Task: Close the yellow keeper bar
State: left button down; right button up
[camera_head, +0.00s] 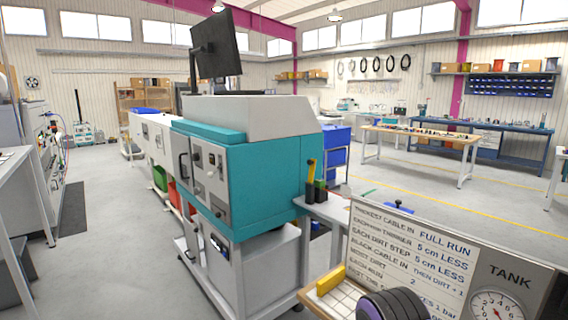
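A short yellow bar (330,279) lies at the left edge of a pale gridded rack (345,298) at the bottom of the head view. I cannot tell for certain whether it is the keeper bar, or whether it is open or closed. Dark reels with a purple face (390,305) stand just right of it, cut off by the bottom edge. Another yellow piece (311,168) stands upright on a small grey table beside the teal machine. Neither of my grippers is in view.
A sign board with cable rules (420,250) and a tank gauge (494,308) stands behind the reels. The teal and white machine (250,175) fills the centre. A wooden-topped bench (420,138) stands back right.

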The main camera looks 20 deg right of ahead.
aim_at(311, 162)
jog(key=i, duration=0.75)
jog(key=u, duration=0.95)
jog(key=i, duration=0.6)
jog(key=z, duration=1.05)
